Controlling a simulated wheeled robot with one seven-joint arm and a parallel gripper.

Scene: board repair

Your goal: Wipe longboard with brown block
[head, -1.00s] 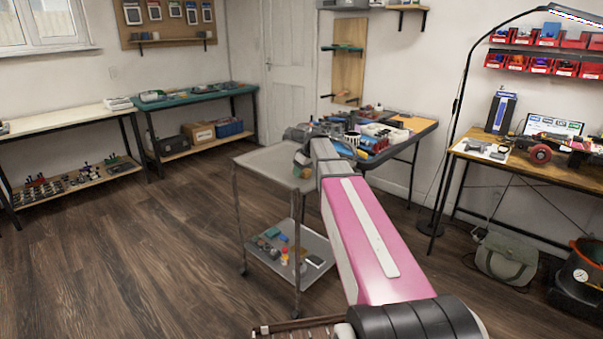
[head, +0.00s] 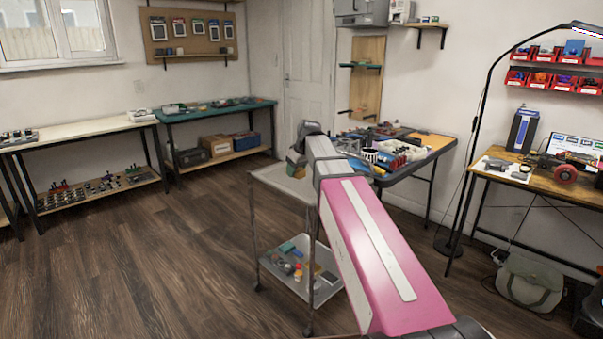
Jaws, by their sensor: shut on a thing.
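My gripper (head: 294,169) is small and partly hidden by my pink and white arm, above the grey metal cart. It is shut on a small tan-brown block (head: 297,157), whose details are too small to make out. A dark board with red wheels, seemingly the longboard (head: 554,162), lies on the wooden desk at the right. Its right end is cut off by the picture edge. My gripper and the block are far to the left of it, not touching it.
The cart (head: 268,178) has loose items on its lower shelf. A cluttered dark table (head: 428,153) stands behind my arm. A lamp pole (head: 465,190) stands beside the wooden desk (head: 497,178), and a green bag (head: 530,281) lies below. The left floor is clear.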

